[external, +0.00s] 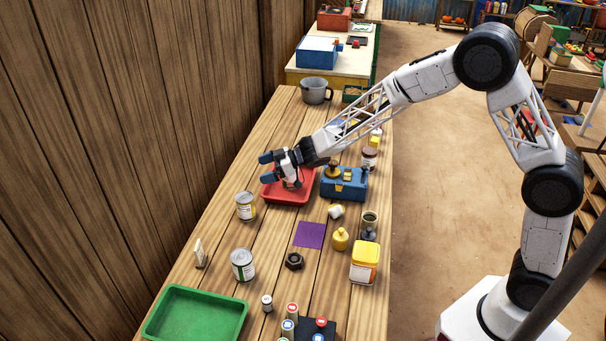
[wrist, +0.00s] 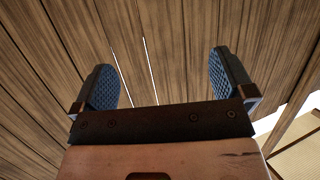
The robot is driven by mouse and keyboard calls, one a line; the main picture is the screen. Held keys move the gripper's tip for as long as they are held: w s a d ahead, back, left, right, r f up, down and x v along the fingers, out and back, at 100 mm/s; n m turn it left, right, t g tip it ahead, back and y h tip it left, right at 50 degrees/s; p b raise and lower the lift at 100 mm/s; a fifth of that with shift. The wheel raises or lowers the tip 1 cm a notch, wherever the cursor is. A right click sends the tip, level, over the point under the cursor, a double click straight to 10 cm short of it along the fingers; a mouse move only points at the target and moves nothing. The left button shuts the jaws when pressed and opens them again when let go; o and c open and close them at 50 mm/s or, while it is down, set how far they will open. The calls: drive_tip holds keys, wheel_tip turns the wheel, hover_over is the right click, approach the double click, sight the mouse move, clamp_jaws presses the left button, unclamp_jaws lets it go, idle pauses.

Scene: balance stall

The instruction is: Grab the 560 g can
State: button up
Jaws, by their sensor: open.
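A can with a pale, yellow-marked label (external: 245,207) stands upright on the table, below and left of the red tray. A second can with a white and green label (external: 243,265) stands upright nearer the green tray. The label print is too small to read, so I cannot tell which can is 560 g. My gripper (external: 266,167) is over the red tray, pointing toward the wooden wall, apart from both cans. In the wrist view its two blue pads (wrist: 166,80) are wide apart with nothing between them, and only wall planks and a table edge show beyond.
The red tray (external: 291,198) and a blue balance box (external: 344,187) lie under and beside my wrist. A green tray (external: 195,316), yellow-lidded tub (external: 365,263), black nut (external: 294,261) and purple square (external: 310,235) are nearer the camera. The wall borders the table's left side.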

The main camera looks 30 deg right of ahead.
drive_tip(key=shift+s+a+f+n+g+y, duration=0.1)
drive_tip(key=shift+a+f+n+g+y, duration=0.2)
drive_tip(key=shift+a+f+g, duration=0.35)
approach(248, 196)
drive_tip(key=a+f, duration=0.1)
drive_tip(key=a, duration=0.3)
drive_tip(key=shift+w+a+f+t, duration=0.1)
drive_tip(key=shift+w+a+t, duration=0.1)
drive_tip(key=shift+w, duration=0.15)
drive_tip(key=shift+w+a+f+t, duration=0.1)
drive_tip(key=shift+w+f+t, duration=0.05)
drive_tip(key=shift+w, duration=0.25)
drive_tip(key=shift+a, duration=0.1)
drive_tip(key=shift+x, duration=3.05)
drive_tip(key=shift+f, duration=0.1)
